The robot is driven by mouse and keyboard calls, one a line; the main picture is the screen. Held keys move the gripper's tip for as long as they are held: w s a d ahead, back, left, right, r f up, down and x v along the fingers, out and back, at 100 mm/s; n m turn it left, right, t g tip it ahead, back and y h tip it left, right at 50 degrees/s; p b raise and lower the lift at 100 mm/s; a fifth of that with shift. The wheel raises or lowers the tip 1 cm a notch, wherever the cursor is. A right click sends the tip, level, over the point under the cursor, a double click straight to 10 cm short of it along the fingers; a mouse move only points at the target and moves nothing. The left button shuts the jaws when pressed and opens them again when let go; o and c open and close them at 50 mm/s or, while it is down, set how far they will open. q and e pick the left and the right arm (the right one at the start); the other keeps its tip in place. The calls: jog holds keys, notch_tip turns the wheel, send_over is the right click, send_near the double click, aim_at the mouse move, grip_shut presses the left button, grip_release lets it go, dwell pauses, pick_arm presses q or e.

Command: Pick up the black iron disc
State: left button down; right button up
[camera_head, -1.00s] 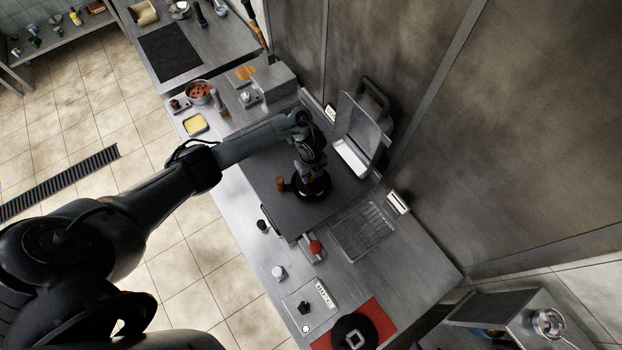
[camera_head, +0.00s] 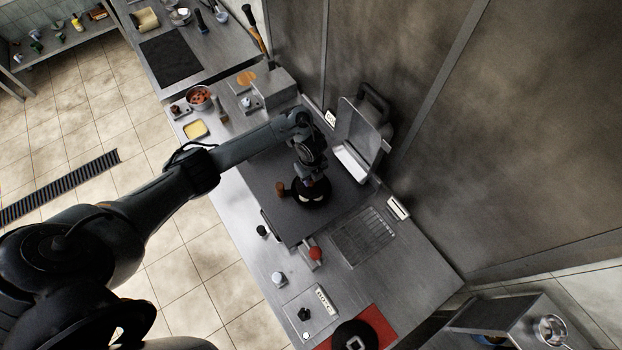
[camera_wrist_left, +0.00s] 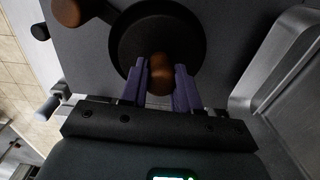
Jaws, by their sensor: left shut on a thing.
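The black iron disc (camera_head: 322,203) is round and dark, with a brown wooden knob at its middle. It is at the dark flat griddle (camera_head: 265,185), and I cannot tell whether it touches the surface. My left gripper (camera_head: 312,188) is over it, pointing down. In the left wrist view the two purple fingers (camera_wrist_left: 160,85) are shut on the wooden knob (camera_wrist_left: 161,68), with the disc (camera_wrist_left: 150,22) around and behind it. Pale patches show at the disc below my gripper; what they are is unclear. My right gripper is not in view.
A brown wooden piece (camera_head: 281,187) is close left of the disc. An opened hinged press (camera_head: 357,140) stands behind. A wire rack (camera_head: 363,237) and red knob (camera_head: 315,253) are nearer. Another black round thing (camera_head: 340,338) lies on a red mat (camera_head: 379,325).

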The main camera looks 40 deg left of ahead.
pick_arm(q)
jog(key=r, duration=0.2)
jog(key=d+r, duration=0.1)
jog(key=shift+w+r, duration=0.1)
jog(key=shift+w, duration=0.15)
jog(key=w+d+r+p, duration=0.3)
jog(key=d+r, duration=0.3)
jog(key=d, duration=0.4)
jog(key=shift+p, duration=0.5)
jog(key=shift+d, duration=0.1)
jog(key=c, duration=1.5)
grip_release()
grip_shut()
